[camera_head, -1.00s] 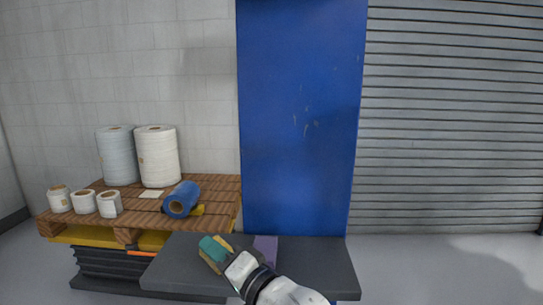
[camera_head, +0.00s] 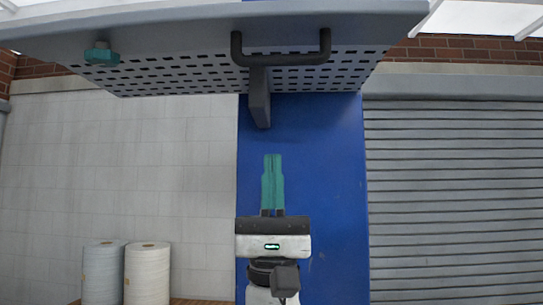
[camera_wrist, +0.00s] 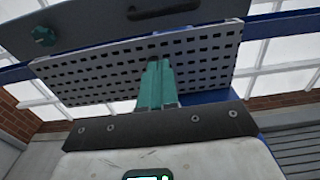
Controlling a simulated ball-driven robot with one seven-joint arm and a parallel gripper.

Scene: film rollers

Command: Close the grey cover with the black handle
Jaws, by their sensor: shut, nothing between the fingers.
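The grey cover (camera_head: 180,68) is raised overhead across the top of the head view, its underside a panel with rows of dark slots. The black handle (camera_head: 281,60) is a bar on its near edge, right of the cover's middle. In the wrist view the cover (camera_wrist: 100,78) fills the upper part, with the handle (camera_wrist: 163,9) at the top edge. My gripper (camera_head: 273,157) points up below the handle, apart from it in the head view. Its teal fingers are together and empty. They also show in the wrist view (camera_wrist: 159,64), overlapping the slotted panel; contact cannot be told.
A teal knob (camera_head: 101,54) sits on the cover's left. A grey bracket (camera_head: 259,98) hangs below the handle, above my fingers. A blue panel (camera_head: 330,190) stands behind my gripper. Two large rolls (camera_head: 147,275) stand at lower left. The space beside my gripper looks clear.

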